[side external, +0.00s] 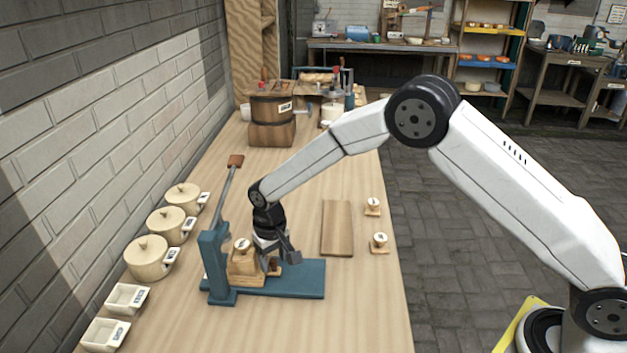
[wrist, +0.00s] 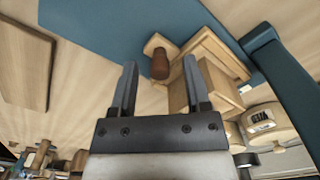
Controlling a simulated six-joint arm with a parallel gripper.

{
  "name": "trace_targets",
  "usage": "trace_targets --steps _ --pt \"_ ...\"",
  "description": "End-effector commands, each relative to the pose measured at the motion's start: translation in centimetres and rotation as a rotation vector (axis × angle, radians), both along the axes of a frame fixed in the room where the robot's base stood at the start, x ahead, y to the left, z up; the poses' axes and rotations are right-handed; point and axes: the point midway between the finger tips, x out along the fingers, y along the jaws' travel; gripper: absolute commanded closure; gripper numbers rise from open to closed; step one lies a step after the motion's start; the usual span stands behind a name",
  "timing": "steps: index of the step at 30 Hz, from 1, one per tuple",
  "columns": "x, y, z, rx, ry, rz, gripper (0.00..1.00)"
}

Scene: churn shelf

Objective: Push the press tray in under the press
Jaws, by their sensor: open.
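The blue press (side external: 214,262) stands near the front of the table, with its lever raised and its blue base plate (side external: 303,279) reaching right. The wooden press tray (side external: 240,281) is on the base, close to the press upright, with a wooden block (side external: 242,262) on it. In the wrist view, the tray (wrist: 212,45) has a dark brown knob (wrist: 160,66) on its near end. My gripper (side external: 282,260) is open and low over the base on the tray's right side. Its fingers (wrist: 158,68) stand on either side of the knob in the picture; contact cannot be told.
A flat wooden board (side external: 337,228) and two small stamps (side external: 379,242) lie right of the press. Lidded pots (side external: 148,257) and small square dishes (side external: 127,297) line the wall. A wooden churn (side external: 271,113) stands farther back. Bare table lies between the churn and press.

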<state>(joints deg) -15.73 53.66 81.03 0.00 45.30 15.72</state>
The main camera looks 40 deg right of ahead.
Motion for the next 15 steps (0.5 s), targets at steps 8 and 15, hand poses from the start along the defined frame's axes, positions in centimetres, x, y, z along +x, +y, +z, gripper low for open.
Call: trace_targets --steps 8,15 --pt "0.00 0.00 0.03 0.000 0.000 0.000 1.00" --pt "0.00 0.00 0.05 0.000 0.000 0.000 1.00"
